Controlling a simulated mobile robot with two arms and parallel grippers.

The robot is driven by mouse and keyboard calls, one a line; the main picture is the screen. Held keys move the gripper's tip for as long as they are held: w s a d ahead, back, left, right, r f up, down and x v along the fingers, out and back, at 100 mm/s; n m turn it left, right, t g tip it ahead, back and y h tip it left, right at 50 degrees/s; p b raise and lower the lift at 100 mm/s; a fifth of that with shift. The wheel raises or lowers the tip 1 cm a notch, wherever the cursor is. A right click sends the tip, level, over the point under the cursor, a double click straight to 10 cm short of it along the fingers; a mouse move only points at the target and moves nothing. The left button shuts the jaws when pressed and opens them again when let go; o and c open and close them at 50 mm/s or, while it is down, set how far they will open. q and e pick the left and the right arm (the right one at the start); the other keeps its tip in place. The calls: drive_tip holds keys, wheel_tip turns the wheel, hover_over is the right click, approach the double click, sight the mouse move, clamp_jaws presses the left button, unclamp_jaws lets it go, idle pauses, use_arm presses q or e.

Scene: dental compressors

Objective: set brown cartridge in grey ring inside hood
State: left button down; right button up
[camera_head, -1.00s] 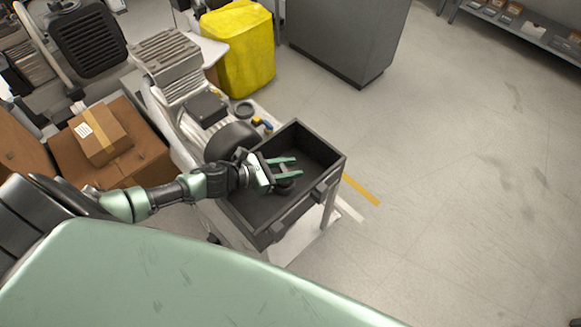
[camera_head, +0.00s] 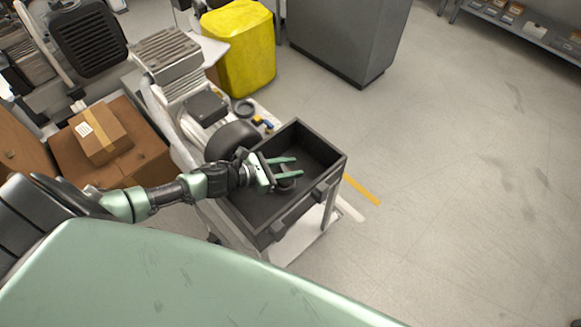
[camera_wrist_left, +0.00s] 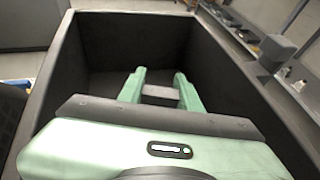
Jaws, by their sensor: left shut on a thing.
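My left gripper (camera_head: 287,168) reaches into a black open bin (camera_head: 325,177). Its two green fingers also show in the left wrist view (camera_wrist_left: 160,88), shut on a small dull grey piece (camera_wrist_left: 160,95) between them. This may be the cartridge, but no clear brown shows on it. In the head view a dark round shape (camera_head: 287,184) shows by the fingers, low over the bin floor. A dark ring (camera_head: 243,108) lies on the pale surface behind the bin; I cannot tell if it is the task's ring. I cannot pick out the hood. My right gripper is not in view.
A compressor with a finned grey head (camera_head: 167,55) and dark round motor stands just left of the bin. Cardboard boxes (camera_head: 100,135) sit at the left. A yellow bin (camera_head: 238,50) and grey cabinet (camera_head: 340,35) stand behind. The floor at the right is clear.

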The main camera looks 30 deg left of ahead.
use_arm(q)
drive_tip(key=shift+f+b, duration=0.3)
drive_tip(key=shift+f, duration=0.1)
drive_tip(key=c, duration=1.3)
unclamp_jaws()
drive_tip(key=shift+o, duration=0.2)
